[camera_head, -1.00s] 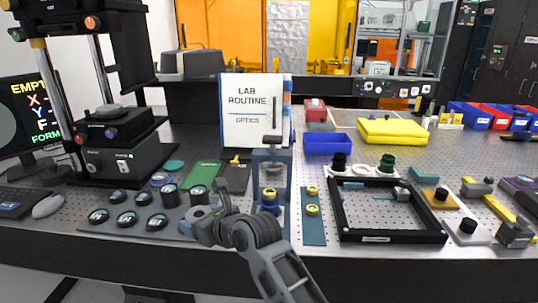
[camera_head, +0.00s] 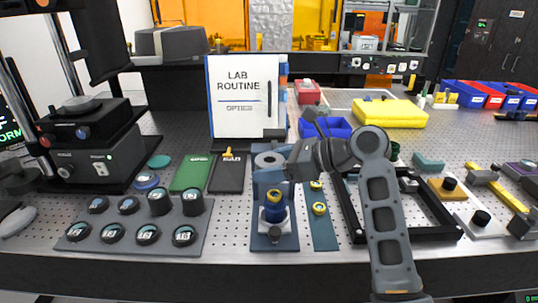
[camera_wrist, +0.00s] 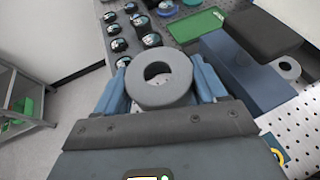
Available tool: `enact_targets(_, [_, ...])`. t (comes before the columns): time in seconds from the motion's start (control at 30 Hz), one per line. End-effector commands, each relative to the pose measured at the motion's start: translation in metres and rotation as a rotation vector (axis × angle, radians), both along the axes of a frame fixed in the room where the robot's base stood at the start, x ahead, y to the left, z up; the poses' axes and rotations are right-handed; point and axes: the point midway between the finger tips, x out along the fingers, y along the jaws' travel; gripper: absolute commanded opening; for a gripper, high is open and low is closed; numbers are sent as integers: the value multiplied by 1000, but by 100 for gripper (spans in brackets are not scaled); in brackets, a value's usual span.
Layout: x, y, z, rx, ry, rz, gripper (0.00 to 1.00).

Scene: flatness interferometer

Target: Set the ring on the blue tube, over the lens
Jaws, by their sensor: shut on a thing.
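My gripper (camera_head: 270,164) is shut on a thick grey ring (camera_wrist: 150,96), which lies flat between its two blue fingers in the wrist view. I cannot make out the lens. The stand's upper part is partly hidden by my gripper and ring.
A blue strip (camera_head: 325,236) with yellow pieces lies right of the stand. A grey tray (camera_head: 190,241) with several dark round cells lies to its left. A black frame (camera_head: 418,234) lies to the right, partly behind my arm. A lab routine board (camera_head: 240,122) stands behind.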

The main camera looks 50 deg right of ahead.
Motion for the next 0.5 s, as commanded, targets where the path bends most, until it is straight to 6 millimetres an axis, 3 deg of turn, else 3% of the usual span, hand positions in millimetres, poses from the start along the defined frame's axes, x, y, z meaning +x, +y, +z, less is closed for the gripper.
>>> enact_targets(0.17, [-15,-4,8,1,-1,31,42])
enact_targets(0.5, [-18,-3,-3,3,2,39,42])
